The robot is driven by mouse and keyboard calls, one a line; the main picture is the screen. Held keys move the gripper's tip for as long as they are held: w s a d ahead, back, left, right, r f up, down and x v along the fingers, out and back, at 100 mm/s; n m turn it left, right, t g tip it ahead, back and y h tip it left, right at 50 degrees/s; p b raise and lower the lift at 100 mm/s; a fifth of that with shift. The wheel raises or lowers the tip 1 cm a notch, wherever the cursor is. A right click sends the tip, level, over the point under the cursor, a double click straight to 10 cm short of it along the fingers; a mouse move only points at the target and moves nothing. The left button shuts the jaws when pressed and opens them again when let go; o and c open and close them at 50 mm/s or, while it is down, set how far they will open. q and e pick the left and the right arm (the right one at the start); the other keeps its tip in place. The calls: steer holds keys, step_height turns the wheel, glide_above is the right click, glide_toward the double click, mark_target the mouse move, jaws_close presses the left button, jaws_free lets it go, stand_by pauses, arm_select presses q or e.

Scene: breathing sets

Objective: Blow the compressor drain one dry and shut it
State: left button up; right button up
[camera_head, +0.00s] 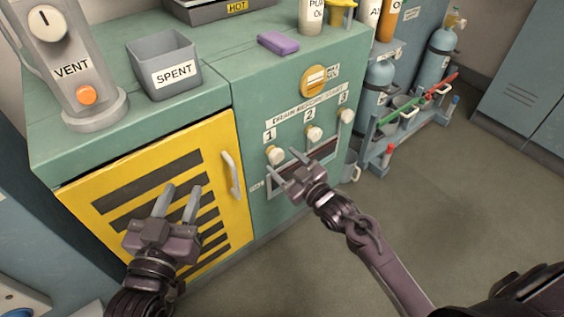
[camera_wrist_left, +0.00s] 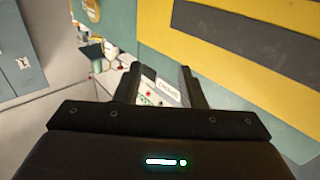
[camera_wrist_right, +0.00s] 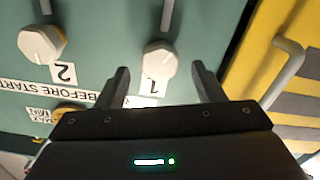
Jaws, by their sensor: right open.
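Drain knob 1 (camera_head: 275,155) is a cream knob on the green cabinet front, at the left of a row with knob 2 (camera_head: 313,132) and knob 3 (camera_head: 345,115). In the right wrist view, knob 1 (camera_wrist_right: 159,60) shows between and just beyond my fingertips, and knob 2 (camera_wrist_right: 41,44) is off to the left. My right gripper (camera_head: 281,161) is open and empty in front of knob 1; I cannot tell whether it touches. My left gripper (camera_head: 181,190) is open and empty in front of the yellow slatted door (camera_head: 120,180). A dark slot (camera_head: 300,170) lies below the knobs, partly hidden.
The door handle (camera_head: 231,174) stands out left of knob 1. The SPENT bin (camera_head: 164,65), the VENT post (camera_head: 75,70) and a purple block (camera_head: 278,43) stand on the cabinet top. A cylinder rack (camera_head: 410,125) is at right. The floor (camera_head: 440,215) in front is clear.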

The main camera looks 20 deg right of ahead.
steer(key=shift+w+a, duration=0.25)
steer(key=shift+w, duration=0.45)
arm_select(q)
step_height(320, 180, up, 3)
steer(key=shift+a+r+t, duration=0.1)
steer(key=shift+t, duration=0.7)
arm_select(e)
steer(key=c, duration=1)
